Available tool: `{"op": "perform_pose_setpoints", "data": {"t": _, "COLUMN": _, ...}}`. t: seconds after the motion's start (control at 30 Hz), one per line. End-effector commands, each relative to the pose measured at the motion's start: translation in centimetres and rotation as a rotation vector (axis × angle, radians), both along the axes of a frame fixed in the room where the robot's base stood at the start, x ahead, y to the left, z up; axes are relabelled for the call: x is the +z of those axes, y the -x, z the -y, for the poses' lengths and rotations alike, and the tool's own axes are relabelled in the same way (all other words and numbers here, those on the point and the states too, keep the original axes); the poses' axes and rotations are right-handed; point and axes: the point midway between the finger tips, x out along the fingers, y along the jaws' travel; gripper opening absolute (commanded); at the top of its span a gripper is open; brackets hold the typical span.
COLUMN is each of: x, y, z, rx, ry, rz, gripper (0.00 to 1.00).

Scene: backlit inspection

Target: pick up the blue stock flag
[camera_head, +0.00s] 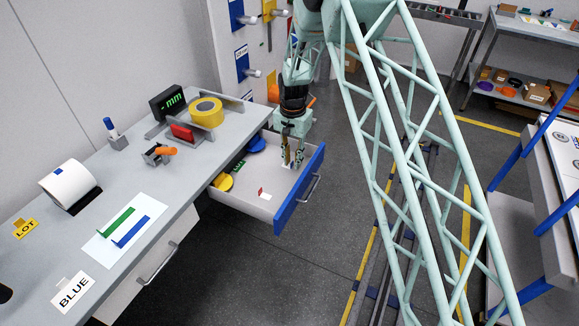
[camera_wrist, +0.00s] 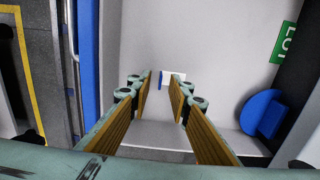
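A small white piece with a blue edge (camera_wrist: 163,79), which looks like the blue stock flag, lies on the drawer floor in the wrist view. My gripper (camera_wrist: 162,80) is open, its two tan-padded fingers pointing down toward the piece. The piece shows between and just beyond the fingertips, partly overlapped by the right finger. I cannot tell whether the fingers touch it. In the head view my gripper (camera_head: 292,163) is down inside the open drawer (camera_head: 240,202), near its blue front, and largely hides the piece.
The drawer also holds a small red-and-white piece (camera_head: 264,194), a yellow disc (camera_head: 222,182), a blue disc (camera_wrist: 262,112) and a green label (camera_wrist: 284,42). The blue drawer front (camera_head: 300,190) stands close beside my gripper. The bench (camera_head: 160,185) carries a yellow roll (camera_head: 206,111) and other items.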

Motion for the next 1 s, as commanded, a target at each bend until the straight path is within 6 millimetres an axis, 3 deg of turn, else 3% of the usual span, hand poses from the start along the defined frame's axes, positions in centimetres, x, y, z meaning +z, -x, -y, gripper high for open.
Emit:
{"op": "perform_pose_setpoints", "data": {"t": 0.33, "x": 0.01, "y": 0.01, "z": 0.01, "rx": 0.0, "ry": 0.0, "rz": 0.0, "gripper": 0.18}}
{"op": "perform_pose_setpoints", "data": {"t": 0.57, "x": 0.01, "y": 0.01, "z": 0.01, "rx": 0.0, "ry": 0.0, "rz": 0.0, "gripper": 0.0}}
{"op": "perform_pose_setpoints", "data": {"t": 1.0, "x": 0.17, "y": 0.0, "z": 0.0, "rx": 0.0, "ry": 0.0, "rz": 0.0, "gripper": 0.0}}
